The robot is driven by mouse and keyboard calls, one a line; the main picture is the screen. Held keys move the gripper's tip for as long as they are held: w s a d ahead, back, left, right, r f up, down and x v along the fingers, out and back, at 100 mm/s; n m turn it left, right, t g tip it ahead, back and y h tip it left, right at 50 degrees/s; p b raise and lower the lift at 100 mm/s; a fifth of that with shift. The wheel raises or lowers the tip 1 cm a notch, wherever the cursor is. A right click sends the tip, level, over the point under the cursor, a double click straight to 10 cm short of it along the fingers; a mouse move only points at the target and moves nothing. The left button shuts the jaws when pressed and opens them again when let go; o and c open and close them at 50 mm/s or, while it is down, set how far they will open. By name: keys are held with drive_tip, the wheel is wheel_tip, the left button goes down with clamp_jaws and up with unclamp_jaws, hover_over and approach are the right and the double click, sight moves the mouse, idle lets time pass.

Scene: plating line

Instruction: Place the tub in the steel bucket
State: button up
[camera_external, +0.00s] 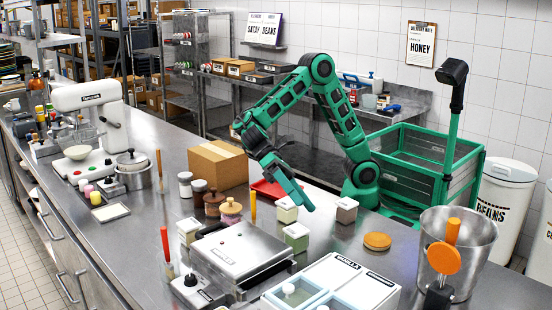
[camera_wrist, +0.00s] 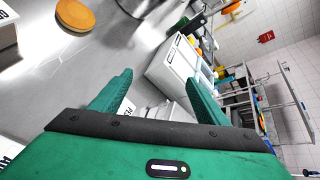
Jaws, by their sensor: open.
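The steel bucket (camera_external: 481,262) stands at the right of the counter in the external view, with orange-topped items in front of or inside it. Several small square tubs stand mid-counter: a pale green-lidded tub (camera_external: 286,211), a brown-grey tub (camera_external: 346,211), a green tub (camera_external: 296,238) and a pale tub (camera_external: 189,230). Which one the task means I cannot tell. My gripper (camera_external: 308,207) is above the counter, tilted down between the first two tubs. In the wrist view its fingers (camera_wrist: 158,82) are apart; a partly hidden labelled thing (camera_wrist: 127,107) shows between them.
An orange disc (camera_external: 377,241) lies between the tubs and the bucket. A steel appliance (camera_external: 240,252) and a white lidded box (camera_external: 352,283) stand in front. A cardboard box (camera_external: 217,166), jars (camera_external: 215,202) and a red tray (camera_external: 268,190) are behind.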

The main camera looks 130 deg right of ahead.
drive_tip(key=d+n, duration=0.2)
drive_tip(key=n, duration=0.5)
drive_tip(key=n+h, duration=0.3)
drive_tip(key=n, duration=1.7)
hover_over(302, 245)
drive_tip(key=d, duration=0.4)
drive_tip(key=f, duration=0.9)
drive_tip(key=shift+s+f, duration=0.1)
drive_tip(key=shift+s, duration=0.1)
drive_tip(key=shift+d+f+x, duration=0.15)
drive_tip(key=shift+x, duration=0.95)
drive_tip(key=shift+d+f+x, duration=0.15)
drive_tip(key=shift+x, duration=0.9)
drive_tip(key=shift+d+f+x, duration=0.1)
drive_tip(key=shift+f+x, duration=0.05)
drive_tip(key=shift+x, duration=0.95)
